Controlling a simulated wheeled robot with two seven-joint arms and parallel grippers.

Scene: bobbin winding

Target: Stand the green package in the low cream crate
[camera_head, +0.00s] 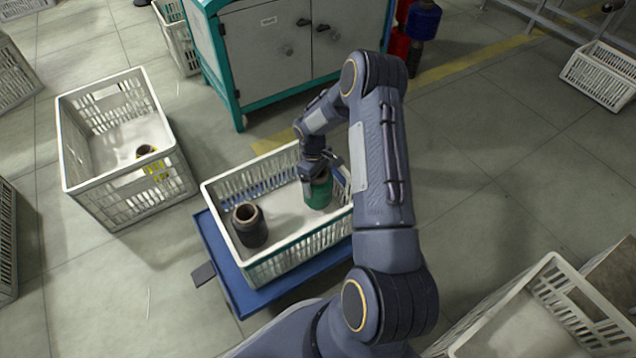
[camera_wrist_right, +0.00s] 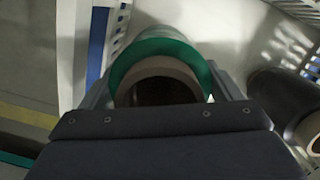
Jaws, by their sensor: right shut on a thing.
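The green package (camera_head: 318,192) is a green roll with a brown core, upright inside the low cream crate (camera_head: 275,268). My right gripper (camera_head: 318,165) is above it, shut on its upper part. In the right wrist view the green package (camera_wrist_right: 165,52) sits between the fingers, its hollow core end facing the camera. Whether its base touches the crate floor I cannot tell. The crate's right end is partly hidden behind my right arm. My left gripper is not in view.
A dark package (camera_head: 249,226) stands at the left in the same crate, on a blue platform (camera_head: 222,262). A taller cream crate (camera_head: 130,198) with a yellow-marked package (camera_head: 150,162) stands left. A grey-teal cabinet (camera_head: 270,50) stands behind. More cream crates (camera_head: 540,310) lie around.

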